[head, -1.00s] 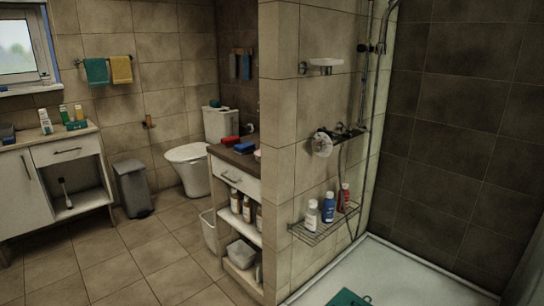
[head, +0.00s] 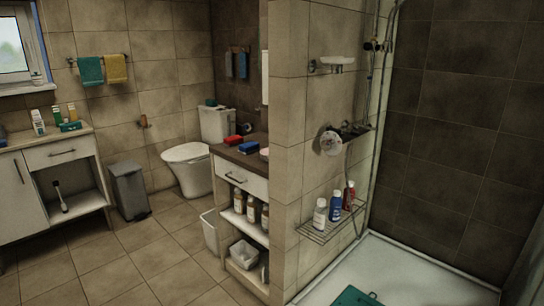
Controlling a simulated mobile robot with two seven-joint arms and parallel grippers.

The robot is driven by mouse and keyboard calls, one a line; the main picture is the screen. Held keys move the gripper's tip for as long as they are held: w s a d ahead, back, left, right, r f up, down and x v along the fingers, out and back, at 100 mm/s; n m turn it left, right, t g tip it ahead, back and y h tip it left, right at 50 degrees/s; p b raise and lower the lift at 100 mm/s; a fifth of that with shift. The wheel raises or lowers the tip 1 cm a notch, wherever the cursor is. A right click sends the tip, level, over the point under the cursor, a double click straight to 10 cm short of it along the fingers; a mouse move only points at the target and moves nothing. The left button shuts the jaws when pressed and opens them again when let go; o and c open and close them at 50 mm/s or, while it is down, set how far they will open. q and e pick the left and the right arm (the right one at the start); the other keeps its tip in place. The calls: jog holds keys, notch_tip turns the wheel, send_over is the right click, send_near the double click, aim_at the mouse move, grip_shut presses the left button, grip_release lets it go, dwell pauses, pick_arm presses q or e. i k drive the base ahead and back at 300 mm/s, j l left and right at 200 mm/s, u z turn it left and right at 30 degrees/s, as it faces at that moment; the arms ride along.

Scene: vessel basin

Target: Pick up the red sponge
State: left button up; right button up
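A small red sponge (head: 233,139) lies on the dark top of the vanity (head: 247,158), near its far left edge. A blue sponge (head: 241,147) lies just in front of it, close to the same edge. The vanity top is partly hidden behind the tiled partition wall. Neither of my grippers shows in the head view.
The partition wall (head: 291,130) stands right of the vanity, with a wire shelf of bottles (head: 332,222) on it. A shower tray (head: 400,275) lies at the right. A grey bin (head: 129,190) and toilet (head: 191,165) stand behind. The tiled floor (head: 150,260) at left is clear.

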aim_at(233, 141)
jog(key=z, duration=0.45)
jog(key=i+j+z, duration=0.65)
jog(key=j, duration=0.3)
jog(key=i+j, duration=0.2)
jog(key=j, duration=0.15)
jog(key=i+j+z, duration=0.15)
jog(key=j, duration=0.25)
jog(key=i+j+z, duration=0.1)
jog(key=j, duration=0.3)
